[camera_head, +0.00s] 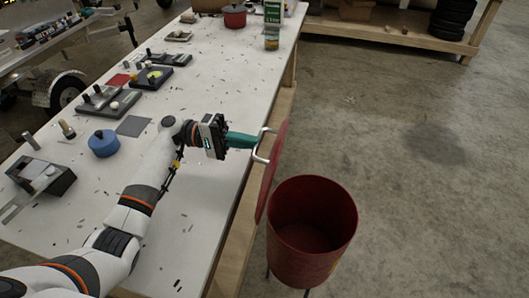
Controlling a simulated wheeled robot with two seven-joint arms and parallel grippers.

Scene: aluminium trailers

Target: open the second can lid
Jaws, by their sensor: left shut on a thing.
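A red can (308,240) stands on the floor at the right side of the table, and its inside shows. Its round red lid (272,178) stands nearly upright at the can's left edge, seen almost edge-on. A pale metal handle (261,146) sticks out from the lid toward the table. My left gripper (250,141) reaches across the table from the left, and its teal fingers are shut on the handle. The exact contact at the fingertips is too small to make out. My right gripper is not in view.
The white table (190,218) carries scattered dark bits, a blue pot (103,143), a grey pad (133,126) and several tool trays. A red pot (235,16) and a green-white container (272,25) stand at the far end. The concrete floor right of the can is clear.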

